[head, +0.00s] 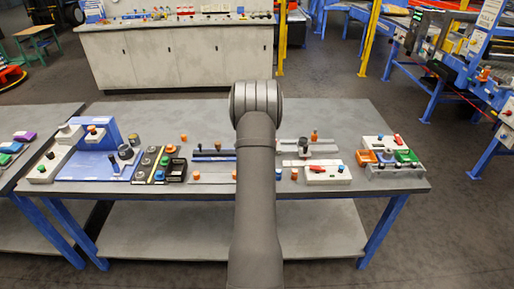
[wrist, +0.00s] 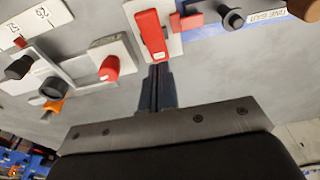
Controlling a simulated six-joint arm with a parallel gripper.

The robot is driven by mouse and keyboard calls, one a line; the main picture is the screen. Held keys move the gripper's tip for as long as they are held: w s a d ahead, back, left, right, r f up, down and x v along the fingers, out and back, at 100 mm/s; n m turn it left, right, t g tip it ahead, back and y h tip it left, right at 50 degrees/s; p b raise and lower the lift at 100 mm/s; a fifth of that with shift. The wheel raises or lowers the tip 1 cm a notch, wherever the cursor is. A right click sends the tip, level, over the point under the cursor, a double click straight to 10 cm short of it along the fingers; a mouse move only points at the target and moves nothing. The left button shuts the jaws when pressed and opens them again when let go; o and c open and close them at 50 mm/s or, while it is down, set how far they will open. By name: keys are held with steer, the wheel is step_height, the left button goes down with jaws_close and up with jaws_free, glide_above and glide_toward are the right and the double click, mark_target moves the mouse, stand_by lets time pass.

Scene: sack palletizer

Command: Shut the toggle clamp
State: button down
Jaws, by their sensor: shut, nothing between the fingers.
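A red lever (wrist: 152,36) on a white base plate (wrist: 174,42) shows at the top middle of the wrist view. It looks like the toggle clamp, though I cannot tell for sure or read how far it is closed. My gripper (wrist: 158,68) is shut and empty, its dark fingers pointing at the lever's near end. The fingertips are very close to that end; whether they touch it I cannot tell. In the head view my arm hides the gripper and the middle of the bench (head: 350,119).
Colored bins (head: 405,156) stand at the bench's right.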

steer(key=shift+r, duration=2.35)
steer(key=shift+f, duration=3.55)
steer(key=shift+r, duration=0.1)
step_height(320, 180, up, 6)
steer(key=shift+r, duration=0.1)
step_height(320, 180, down, 6)
steer(key=shift+f, duration=0.15)
steer(key=s+d+r, duration=0.2)
steer(key=s+r, duration=0.1)
steer(key=r, duration=0.5)
steer(key=s+d+r, duration=0.3)
steer(key=r, duration=0.5)
steer(key=shift+d+r+m+t, duration=0.2)
steer(key=shift+r+m+t, duration=0.1)
